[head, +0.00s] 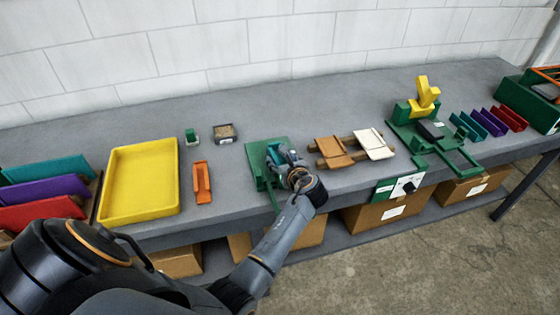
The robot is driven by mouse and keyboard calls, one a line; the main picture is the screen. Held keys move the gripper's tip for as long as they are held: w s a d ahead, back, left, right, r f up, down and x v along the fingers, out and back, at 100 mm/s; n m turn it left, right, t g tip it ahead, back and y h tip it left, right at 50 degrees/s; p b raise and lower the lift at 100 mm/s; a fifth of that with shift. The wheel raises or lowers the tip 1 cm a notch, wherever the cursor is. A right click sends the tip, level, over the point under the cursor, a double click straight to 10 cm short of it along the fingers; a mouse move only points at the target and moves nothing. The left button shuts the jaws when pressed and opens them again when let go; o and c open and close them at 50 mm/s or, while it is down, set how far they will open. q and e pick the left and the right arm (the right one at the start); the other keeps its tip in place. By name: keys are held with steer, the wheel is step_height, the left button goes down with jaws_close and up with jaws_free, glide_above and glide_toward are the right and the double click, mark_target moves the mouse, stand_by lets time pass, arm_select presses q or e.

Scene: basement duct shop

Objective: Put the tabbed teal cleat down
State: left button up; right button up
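My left gripper (277,157) is over the green fixture plate (257,153) near the front of the bench, pointing down and away from me. A small teal patch shows at its fingers, but I cannot tell whether it is the tabbed cleat or whether the fingers hold it. The gripper body hides part of the plate. Another teal piece (50,168) lies in the rack at the far left, and a teal piece (466,126) stands in the row at the right. No tab is clear on either. My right gripper is out of view.
A yellow tray (140,180), an orange piece (202,183) and small boxes (226,133) lie left of the gripper. A wooden rack with brown (333,152) and white (375,144) pieces is close on its right. A green press (423,110) stands farther right. The bench's back strip is clear.

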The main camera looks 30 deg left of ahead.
arm_select(q)
steer(key=c, duration=1)
